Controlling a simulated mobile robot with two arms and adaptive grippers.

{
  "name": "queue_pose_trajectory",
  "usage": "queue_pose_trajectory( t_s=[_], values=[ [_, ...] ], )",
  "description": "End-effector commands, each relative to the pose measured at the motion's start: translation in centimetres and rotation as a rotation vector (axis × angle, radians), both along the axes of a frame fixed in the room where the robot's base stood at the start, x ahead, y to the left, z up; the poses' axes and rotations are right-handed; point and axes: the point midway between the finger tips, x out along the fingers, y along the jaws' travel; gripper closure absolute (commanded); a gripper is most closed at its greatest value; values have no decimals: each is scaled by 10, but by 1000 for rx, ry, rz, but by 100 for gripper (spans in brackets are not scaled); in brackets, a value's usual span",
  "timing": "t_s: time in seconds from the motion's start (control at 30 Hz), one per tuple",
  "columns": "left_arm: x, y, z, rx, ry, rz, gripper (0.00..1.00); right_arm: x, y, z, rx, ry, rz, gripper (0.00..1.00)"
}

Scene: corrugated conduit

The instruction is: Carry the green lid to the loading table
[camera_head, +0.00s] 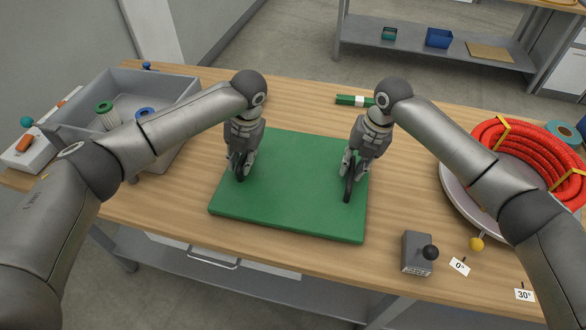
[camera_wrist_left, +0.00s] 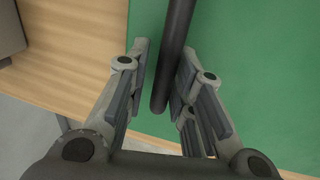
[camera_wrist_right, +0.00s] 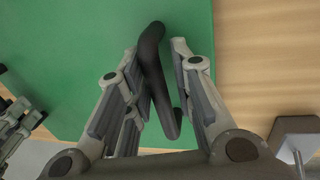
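The green lid (camera_head: 290,185) is a flat square panel lying on the wooden table in the middle of the head view. It has a dark handle on its left side (camera_wrist_left: 172,60) and another on its right side (camera_wrist_right: 153,70). My left gripper (camera_head: 240,172) is down at the left handle, with its fingers on either side of it. My right gripper (camera_head: 348,180) is likewise around the right handle. Both wrist views show gaps between the finger pads and the handles, so both grippers look open. The fingers partly hide the handles in the head view.
A grey bin (camera_head: 180,90) with spools stands at the left. A round tray (camera_head: 452,190) with a red corrugated coil (camera_head: 500,150) is at the right. A lever box (camera_head: 416,255) sits front right, and a green bundle (camera_head: 352,100) lies behind the lid. A shelved table (camera_head: 400,57) stands beyond.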

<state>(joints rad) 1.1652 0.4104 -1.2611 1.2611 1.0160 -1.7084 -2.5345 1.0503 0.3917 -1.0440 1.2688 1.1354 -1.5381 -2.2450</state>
Motion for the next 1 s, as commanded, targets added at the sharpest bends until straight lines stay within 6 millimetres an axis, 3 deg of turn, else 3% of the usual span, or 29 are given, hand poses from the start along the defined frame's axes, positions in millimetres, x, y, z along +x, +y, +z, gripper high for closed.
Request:
queue_pose_trajectory(
  t_s=[0.47,1.0],
  values=[
    [2,-4,10,-7,-8,1,65,-3,3,-1,3,6,8,66],
    [-2,-23,108,-5,-6,1,65,-3,4,-1,4,7,10,66]
  ],
)
